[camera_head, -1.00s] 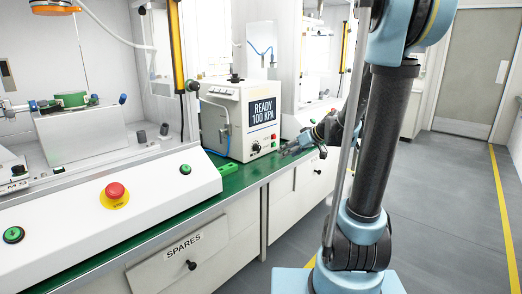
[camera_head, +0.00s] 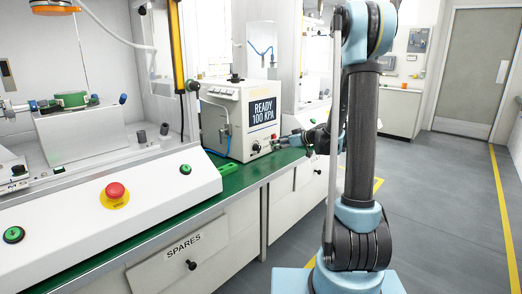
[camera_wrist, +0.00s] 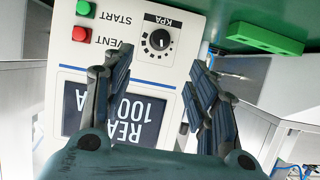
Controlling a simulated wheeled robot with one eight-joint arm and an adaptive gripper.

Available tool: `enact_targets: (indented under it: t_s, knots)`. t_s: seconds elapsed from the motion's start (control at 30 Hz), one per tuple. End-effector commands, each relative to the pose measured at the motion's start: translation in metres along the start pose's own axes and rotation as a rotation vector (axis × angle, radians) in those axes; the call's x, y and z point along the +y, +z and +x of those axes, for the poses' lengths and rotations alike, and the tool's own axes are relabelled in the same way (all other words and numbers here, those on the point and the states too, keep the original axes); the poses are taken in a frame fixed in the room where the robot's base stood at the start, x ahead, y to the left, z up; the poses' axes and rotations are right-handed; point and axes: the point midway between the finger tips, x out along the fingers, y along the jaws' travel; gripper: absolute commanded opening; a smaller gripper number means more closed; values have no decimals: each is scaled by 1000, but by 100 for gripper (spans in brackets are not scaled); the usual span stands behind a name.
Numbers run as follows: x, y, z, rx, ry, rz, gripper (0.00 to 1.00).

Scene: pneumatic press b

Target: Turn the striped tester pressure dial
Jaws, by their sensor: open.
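The tester (camera_head: 232,118) is a cream box on the green bench, with a screen (camera_head: 263,112) reading "READY 100 KPA". Its black pressure dial (camera_head: 256,147) is low on the front face. The wrist view shows the tester upside down, with the dial (camera_wrist: 159,40) under the KPA label and its white pointer mark. My gripper (camera_head: 279,142) is in front of the tester's lower right front. In the wrist view my gripper (camera_wrist: 160,70) is open, its two fingers apart on either side of the dial's line. The fingers look short of the dial; contact is not visible.
The green START button (camera_wrist: 84,8) and red VENT button (camera_wrist: 81,34) sit beside the dial. A green block (camera_wrist: 264,39) lies on the bench near the tester. A white console with a red stop button (camera_head: 116,190) stands at the left.

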Motion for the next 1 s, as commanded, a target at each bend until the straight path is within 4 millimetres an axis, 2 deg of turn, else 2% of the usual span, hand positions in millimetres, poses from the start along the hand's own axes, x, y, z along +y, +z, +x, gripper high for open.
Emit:
enact_targets:
  t_s: [0.6, 0.8, 1.0]
  knots:
    - [-1, 0, 102, 0, -2, 0, 53]
    - [-1, 0, 126, 0, -1, 1, 53]
    - [-1, 0, 136, 0, 0, 1, 53]
